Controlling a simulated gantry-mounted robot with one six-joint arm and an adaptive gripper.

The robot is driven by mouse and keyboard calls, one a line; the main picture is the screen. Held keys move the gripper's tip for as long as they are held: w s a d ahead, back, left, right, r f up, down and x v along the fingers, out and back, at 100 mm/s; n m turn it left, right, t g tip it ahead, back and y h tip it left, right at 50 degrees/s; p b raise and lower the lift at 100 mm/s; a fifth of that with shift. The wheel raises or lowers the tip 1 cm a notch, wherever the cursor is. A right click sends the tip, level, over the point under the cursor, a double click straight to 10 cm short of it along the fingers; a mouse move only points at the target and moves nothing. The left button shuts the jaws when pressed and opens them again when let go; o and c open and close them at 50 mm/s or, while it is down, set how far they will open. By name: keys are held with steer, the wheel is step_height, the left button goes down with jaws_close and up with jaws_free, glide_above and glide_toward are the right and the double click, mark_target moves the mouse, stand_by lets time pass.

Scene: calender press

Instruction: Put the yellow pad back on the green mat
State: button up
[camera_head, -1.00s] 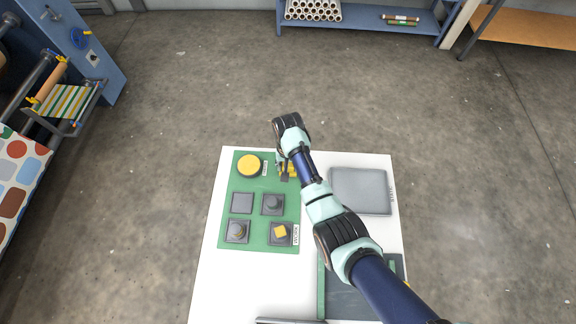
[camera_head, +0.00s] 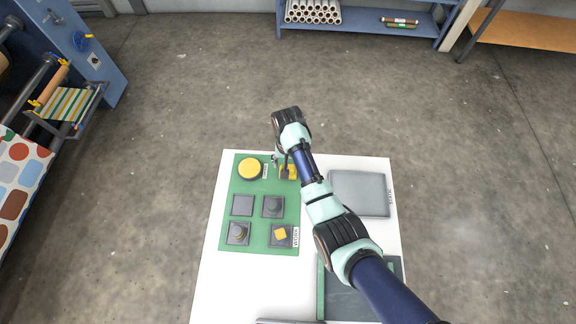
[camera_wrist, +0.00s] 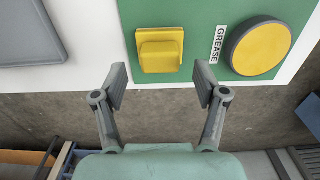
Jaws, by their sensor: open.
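The yellow pad (camera_wrist: 160,62) is square with a raised grip bar. In the wrist view it lies flat on the green mat (camera_wrist: 205,14), close to the mat's edge and left of the GREASE label. It also shows in the head view (camera_head: 292,172), partly hidden by my arm. My gripper (camera_wrist: 160,84) is open and empty. Its two fingers are apart, at the near side of the pad, with no contact visible. In the head view the gripper is mostly hidden by my wrist.
A round yellow-topped disc (camera_wrist: 260,48) sits right of the GREASE label. Several dark square pads (camera_head: 242,205) stand on the mat, one with a small yellow block (camera_head: 280,232) by another label. A grey slab (camera_head: 358,192) lies right on the white table (camera_head: 210,290). Floor lies beyond the table.

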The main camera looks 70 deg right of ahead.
step_height(320, 180, up, 8)
steer(key=p, duration=0.1)
stand_by(0.4)
steer(key=w+a+r+n+t+h, duration=0.1)
steer(key=w+a+r+n+t, duration=0.25)
steer(key=w+a, duration=0.55)
steer(key=w+a+r+n+t+h, duration=0.1)
steer(key=w+a+r+n+t, duration=0.3)
steer(key=a, duration=0.8)
steer(key=s+a+r+n+t+y, duration=0.1)
steer(key=s+a+r+n+t, duration=0.1)
steer(key=a+r, duration=0.5)
steer(key=s+a+r+n+t+y, duration=0.1)
steer(key=a+r+n, duration=0.4)
steer(key=a, duration=0.6)
step_height(320, 180, up, 2)
steer(key=shift+s+a+r+t, duration=0.1)
steer(key=shift+s+a+t, duration=0.35)
steer(key=shift+t, duration=0.7)
